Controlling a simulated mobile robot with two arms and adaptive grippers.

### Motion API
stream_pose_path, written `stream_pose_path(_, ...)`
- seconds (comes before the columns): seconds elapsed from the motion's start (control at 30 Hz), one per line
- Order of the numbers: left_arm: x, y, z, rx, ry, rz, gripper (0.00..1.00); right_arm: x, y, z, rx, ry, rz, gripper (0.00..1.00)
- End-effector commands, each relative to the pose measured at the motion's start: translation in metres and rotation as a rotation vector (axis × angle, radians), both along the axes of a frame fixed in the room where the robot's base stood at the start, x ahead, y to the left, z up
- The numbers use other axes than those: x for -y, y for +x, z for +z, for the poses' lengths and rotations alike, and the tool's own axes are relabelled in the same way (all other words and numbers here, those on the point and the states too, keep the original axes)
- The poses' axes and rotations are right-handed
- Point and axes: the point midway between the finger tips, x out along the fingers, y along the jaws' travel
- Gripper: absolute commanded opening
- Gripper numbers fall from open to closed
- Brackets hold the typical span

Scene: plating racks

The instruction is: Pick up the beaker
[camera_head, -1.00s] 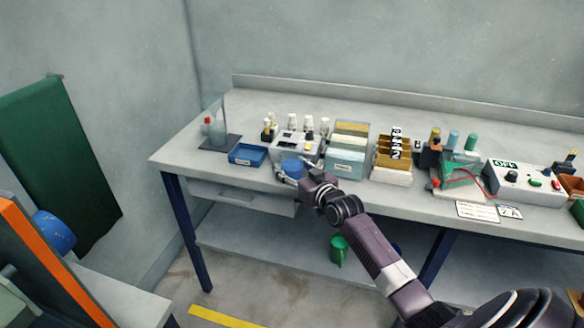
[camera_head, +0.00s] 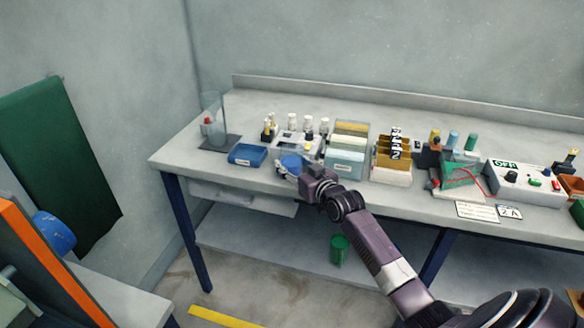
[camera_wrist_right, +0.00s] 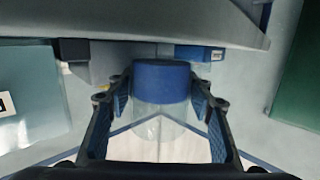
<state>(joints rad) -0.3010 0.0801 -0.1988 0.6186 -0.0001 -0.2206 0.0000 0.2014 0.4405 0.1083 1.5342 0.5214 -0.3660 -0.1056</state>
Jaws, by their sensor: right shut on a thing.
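The beaker (camera_wrist_right: 160,118) is a clear cylinder with a blue band at its far end. In the right wrist view it sits between the two fingers of my right gripper (camera_wrist_right: 161,92), which is shut on it. In the head view my right gripper (camera_head: 298,172) is at the bench's front edge, and the blue part of the beaker (camera_head: 291,160) shows just beyond it. The fingers partly hide the beaker there, and its contact with the bench cannot be made out. My left gripper is not in view.
A blue tray (camera_head: 247,155) lies left of the beaker, and a clear glass vessel (camera_head: 215,115) stands farther left. A grey box with white-capped bottles (camera_head: 308,124) is close behind. A pale green slotted box (camera_head: 346,158) stands close right. The bench's left front corner is clear.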

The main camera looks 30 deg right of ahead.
Motion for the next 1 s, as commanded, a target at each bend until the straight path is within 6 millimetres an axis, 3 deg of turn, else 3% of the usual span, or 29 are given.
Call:
stream_pose_path(0.6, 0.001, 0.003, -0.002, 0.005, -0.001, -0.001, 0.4, 0.001, 0.0, 0.149, 0.008, -0.003, -0.002, 0.19)
stream_pose_path(0.8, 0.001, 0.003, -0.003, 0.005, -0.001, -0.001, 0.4, 0.001, 0.0, 0.177, 0.005, -0.002, -0.001, 0.19)
stream_pose_path(1.0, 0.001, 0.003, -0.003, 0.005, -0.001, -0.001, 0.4, 0.001, 0.0, 0.186, 0.004, -0.001, -0.001, 0.19)
